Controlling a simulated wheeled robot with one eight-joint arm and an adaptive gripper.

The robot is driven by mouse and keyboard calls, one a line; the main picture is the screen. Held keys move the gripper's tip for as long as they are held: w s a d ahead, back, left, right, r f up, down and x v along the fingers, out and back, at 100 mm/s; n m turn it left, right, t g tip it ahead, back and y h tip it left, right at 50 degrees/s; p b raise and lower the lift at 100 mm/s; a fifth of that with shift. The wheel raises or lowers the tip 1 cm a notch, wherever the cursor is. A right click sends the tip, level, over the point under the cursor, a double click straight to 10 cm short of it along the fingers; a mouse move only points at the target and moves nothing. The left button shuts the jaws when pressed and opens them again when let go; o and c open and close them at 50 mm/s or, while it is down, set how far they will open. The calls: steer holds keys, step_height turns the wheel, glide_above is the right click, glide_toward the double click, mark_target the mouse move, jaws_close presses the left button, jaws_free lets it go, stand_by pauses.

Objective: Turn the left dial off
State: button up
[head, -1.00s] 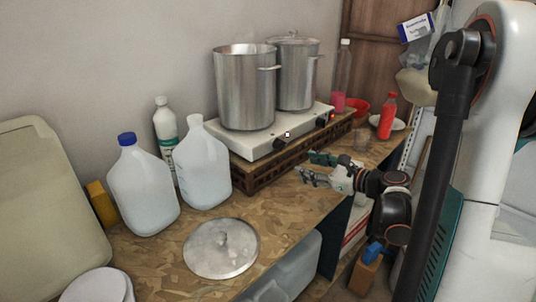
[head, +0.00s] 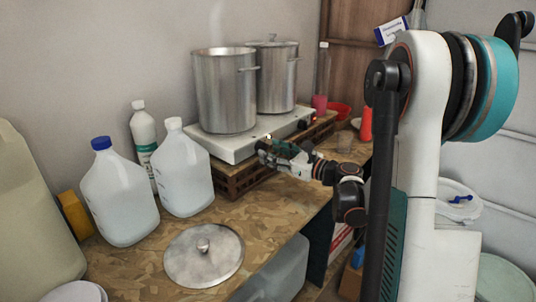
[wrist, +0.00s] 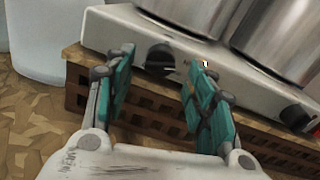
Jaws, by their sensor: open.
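The white two-burner stove (head: 222,147) stands on a brown lattice stand on the wooden table. In the wrist view its front panel (wrist: 110,38) shows the black left dial (wrist: 160,56) between and beyond my fingertips, apart from them. A small light mark is right of it. The dial's setting cannot be told. The right dial (wrist: 296,115) is at the right edge of the wrist view; in the head view it is a small dark knob (head: 302,124). My gripper (head: 268,152) is open and empty at the stove front, hiding the left dial there. Its teal fingers (wrist: 162,78) straddle the dial's line.
Two metal pots (head: 226,95) (head: 277,80) stand on the stove; the left one is open and steaming. White jugs (head: 120,200) (head: 184,175) and a bottle (head: 144,135) stand left. A lid (head: 204,262) lies in front. A red bottle (head: 366,124) is partly hidden by my arm.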

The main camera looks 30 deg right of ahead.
mark_target(262, 147)
steer(key=shift+x, duration=1.1)
steer(key=c, duration=1.1)
steer(key=shift+o, duration=0.2)
steer(key=shift+n, duration=0.3)
steer(key=shift+r+n+h, duration=0.15)
steer(key=shift+n+h, duration=0.25)
steer(key=shift+n, duration=6.2)
